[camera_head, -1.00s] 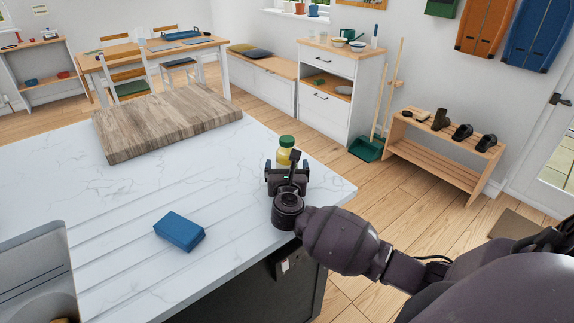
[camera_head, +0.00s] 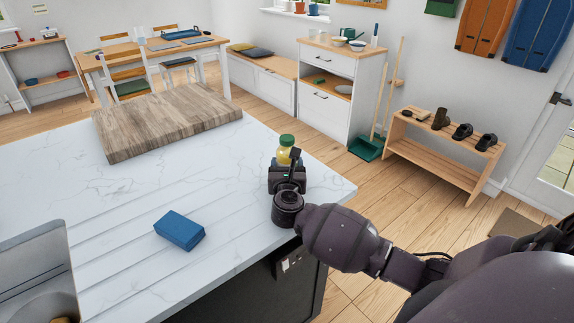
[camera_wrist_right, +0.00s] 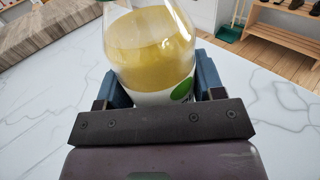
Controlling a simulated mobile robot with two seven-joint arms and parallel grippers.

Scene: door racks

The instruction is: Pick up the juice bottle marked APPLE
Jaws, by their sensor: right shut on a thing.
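A juice bottle with a green cap and yellow juice (camera_head: 285,156) stands on the white marble counter (camera_head: 120,215) near its right-hand corner. In the right wrist view the bottle (camera_wrist_right: 150,48) is upright between the fingers, with a white label and a green patch low on it. The label's wording is hidden, so I cannot read APPLE. My right gripper (camera_head: 287,168) is shut on the bottle, one finger against each side. In the head view the gripper hides the bottle's lower part. My left gripper is out of view.
A blue sponge-like block (camera_head: 179,230) lies on the counter left of my right gripper. A wooden board (camera_head: 168,120) lies at the back of the counter. A sink (camera_head: 40,270) is at the lower left. The counter between them is clear.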

